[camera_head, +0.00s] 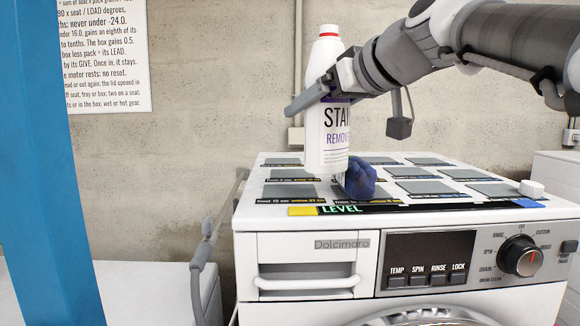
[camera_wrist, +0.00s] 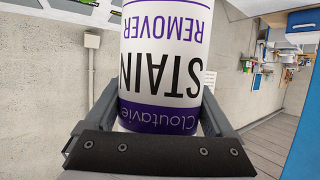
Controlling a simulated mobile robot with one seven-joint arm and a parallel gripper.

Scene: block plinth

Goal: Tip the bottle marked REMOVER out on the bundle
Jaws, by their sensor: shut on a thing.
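The dark blue bundle (camera_head: 362,180) lies on the machine top, just right of the bottle's base. I cannot tell whether the bottle touches the bundle or the machine top.
Several grey pads (camera_head: 417,187) with captions lie on the machine top. A LEVEL strip (camera_head: 385,209) runs along its front edge, and a small white block (camera_head: 531,188) is at the right. A blue post (camera_head: 50,160) stands at the left. A text sheet (camera_head: 105,55) hangs on the wall.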

